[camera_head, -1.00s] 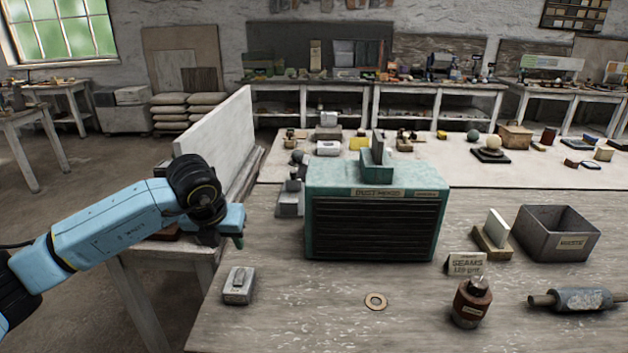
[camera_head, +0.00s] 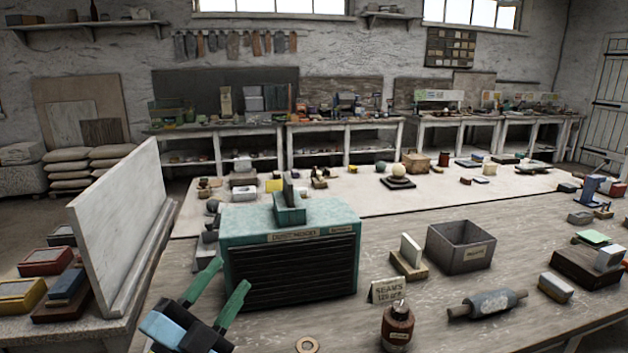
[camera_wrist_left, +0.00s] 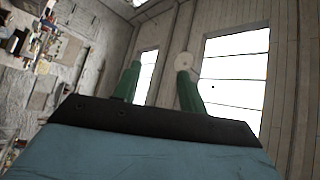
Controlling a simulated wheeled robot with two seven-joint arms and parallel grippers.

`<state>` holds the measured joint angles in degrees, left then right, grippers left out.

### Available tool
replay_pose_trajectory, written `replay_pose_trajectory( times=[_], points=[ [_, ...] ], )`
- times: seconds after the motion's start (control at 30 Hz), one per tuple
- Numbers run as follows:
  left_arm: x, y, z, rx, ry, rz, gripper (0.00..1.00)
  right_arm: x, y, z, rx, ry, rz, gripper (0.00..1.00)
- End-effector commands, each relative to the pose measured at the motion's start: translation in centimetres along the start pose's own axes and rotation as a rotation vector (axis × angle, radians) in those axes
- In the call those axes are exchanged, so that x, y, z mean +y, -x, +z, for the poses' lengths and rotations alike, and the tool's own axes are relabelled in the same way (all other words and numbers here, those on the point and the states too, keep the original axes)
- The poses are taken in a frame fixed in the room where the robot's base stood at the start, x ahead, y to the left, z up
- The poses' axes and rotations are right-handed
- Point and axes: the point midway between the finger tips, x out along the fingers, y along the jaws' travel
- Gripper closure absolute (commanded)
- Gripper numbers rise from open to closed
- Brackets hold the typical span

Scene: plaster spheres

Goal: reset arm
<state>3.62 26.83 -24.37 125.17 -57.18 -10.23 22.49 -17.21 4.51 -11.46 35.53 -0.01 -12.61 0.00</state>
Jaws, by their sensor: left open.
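My left gripper (camera_head: 232,273) is in the lower left of the head view, its two green fingers pointing up and spread apart. It is open with nothing between the fingers. It appears in front of the left side of the teal dust hood box (camera_head: 290,265); I cannot tell the gap. In the left wrist view the open fingers (camera_wrist_left: 159,64) point toward the windows and plank wall. My right gripper is in no view.
A white upright board (camera_head: 120,225) stands left of the gripper. A flat ring (camera_head: 307,345), a labelled brown bottle (camera_head: 398,328), a roller (camera_head: 487,304) and a grey metal bin (camera_head: 461,247) are on the bench. Bare bench top lies between the bottle and the roller.

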Motion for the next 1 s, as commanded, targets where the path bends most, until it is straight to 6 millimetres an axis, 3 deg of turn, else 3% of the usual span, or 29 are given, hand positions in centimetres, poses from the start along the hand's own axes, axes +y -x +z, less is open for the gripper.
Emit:
replay_pose_trajectory(
  times=[0.17, 0.23, 0.33, 0.4, 0.57, 0.8, 0.83, 1.0],
  points=[
    [1.3, 6.1, 7.2, -0.495, 0.282, -0.06, 0.58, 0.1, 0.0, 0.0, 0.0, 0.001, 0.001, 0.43],
    [3.0, 9.6, 9.6, -0.696, 0.382, -0.038, 0.58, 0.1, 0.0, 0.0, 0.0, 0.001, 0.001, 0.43],
    [6.1, 15.3, 11.5, -0.97, 0.512, 0.037, 0.58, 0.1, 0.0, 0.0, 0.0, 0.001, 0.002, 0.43],
    [8.2, 19.1, 11.7, -1.131, 0.587, 0.106, 0.58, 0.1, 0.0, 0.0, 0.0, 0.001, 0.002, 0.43],
    [11.9, 26.1, 10.4, -1.398, 0.717, 0.274, 0.58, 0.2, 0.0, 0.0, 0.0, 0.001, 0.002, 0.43],
    [15.1, 34.0, 5.9, -1.664, 0.867, 0.54, 0.58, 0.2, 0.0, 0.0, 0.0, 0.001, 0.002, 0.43],
    [15.5, 34.8, 5.3, -1.689, 0.882, 0.573, 0.58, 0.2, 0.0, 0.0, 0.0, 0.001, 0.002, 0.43],
    [19.3, 35.3, 8.5, -1.694, 0.868, 0.573, 0.58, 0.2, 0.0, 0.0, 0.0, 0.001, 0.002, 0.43]
  ],
)
